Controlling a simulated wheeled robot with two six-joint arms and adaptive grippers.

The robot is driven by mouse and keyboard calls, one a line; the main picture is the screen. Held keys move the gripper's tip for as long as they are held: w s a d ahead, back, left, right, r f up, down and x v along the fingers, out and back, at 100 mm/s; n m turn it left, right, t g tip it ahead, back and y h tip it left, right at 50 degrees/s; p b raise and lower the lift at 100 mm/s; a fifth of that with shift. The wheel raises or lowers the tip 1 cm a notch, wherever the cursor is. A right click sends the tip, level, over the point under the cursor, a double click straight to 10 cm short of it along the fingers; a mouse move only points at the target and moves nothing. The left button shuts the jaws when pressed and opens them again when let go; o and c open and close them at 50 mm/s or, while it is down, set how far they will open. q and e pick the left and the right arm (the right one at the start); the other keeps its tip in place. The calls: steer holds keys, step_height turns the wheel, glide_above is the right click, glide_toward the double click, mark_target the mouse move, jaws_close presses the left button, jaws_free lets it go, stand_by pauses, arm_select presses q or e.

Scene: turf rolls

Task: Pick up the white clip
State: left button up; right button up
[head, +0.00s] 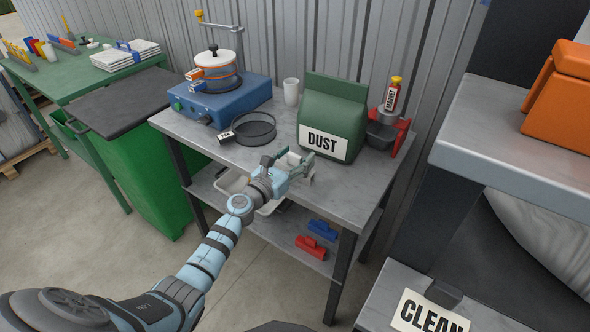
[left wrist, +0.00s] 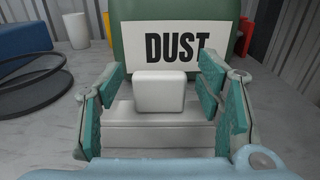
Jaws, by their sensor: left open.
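The white clip (left wrist: 159,92) stands on the grey metal table top (head: 345,188), in front of the green DUST bag. In the left wrist view it has a block-like upper part over a wider, ridged base. My left gripper (head: 298,163) is open, with its teal-padded fingers on both sides of the clip and gaps beside its upper part. In the left wrist view the wrist body covers the clip's lower front. In the head view the gripper mostly hides the clip. My right gripper is not in view.
The DUST bag (head: 331,114) stands close behind the clip. A dark ring sieve (head: 254,129), a white cup (head: 291,91) and a blue machine (head: 224,98) stand to the left. A red stand (head: 402,135) is at the right. Red (head: 311,246) and blue (head: 322,230) clips lie on the lower shelf.

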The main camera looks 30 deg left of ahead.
arm_select(q)
steer(key=c, duration=1.2)
steer(key=shift+r, duration=0.15)
steer(key=shift+c, duration=0.2)
